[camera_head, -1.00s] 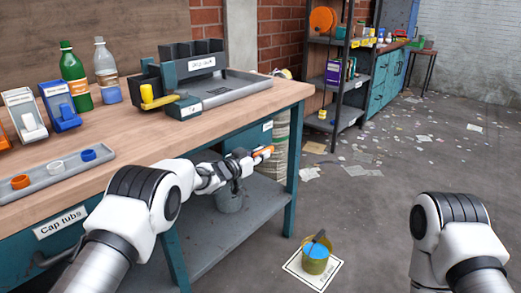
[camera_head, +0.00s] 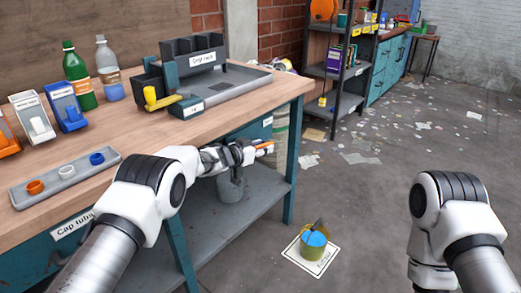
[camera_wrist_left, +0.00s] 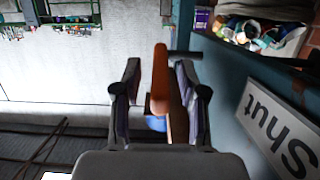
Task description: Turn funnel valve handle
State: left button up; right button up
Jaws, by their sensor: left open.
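In the left wrist view the handle (camera_wrist_left: 160,82) stands upright between the two fingers. My left gripper (camera_head: 250,152) is at the handle, with its fingers on either side. In the left wrist view the gripper (camera_wrist_left: 158,100) is open, with a gap visible left of the handle; contact on the right is unclear. A teal panel with a "Shut" label (camera_wrist_left: 278,130) is to the right. The funnel itself is not clearly visible. My right gripper is out of view.
The workbench (camera_head: 130,125) carries a cap tray (camera_head: 65,180), bottles (camera_head: 80,80) and a grey rack (camera_head: 195,60). A grey bucket (camera_head: 232,190) is on the lower shelf. The floor at right is mostly open.

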pick_arm(q)
jog(key=t+b, duration=0.1)
jog(key=b, duration=0.3)
jog(key=s+a+f+t+h+b, duration=0.1)
jog(key=b, duration=0.3)
jog(key=shift+h, duration=0.3)
jog(key=p+v, duration=0.2)
jog(key=v, duration=0.4)
jog(key=s+a+f+n+g+y, duration=0.1)
jog(key=s+a+f+y, duration=0.1)
jog(key=s+f, duration=0.2)
jog(key=s+a+f+n+g+y+b, duration=0.1)
jog(key=s+f, duration=0.4)
jog(key=f, duration=0.6)
jog(key=s+a+f+n+g+y+b, duration=0.1)
jog(key=s+a+f+n+y, duration=0.1)
jog(key=f, duration=0.6)
jog(key=shift+s+a+f+n+y, duration=0.15)
jog(key=shift+s+a+n+y, duration=0.2)
jog(key=shift+s+a, duration=0.6)
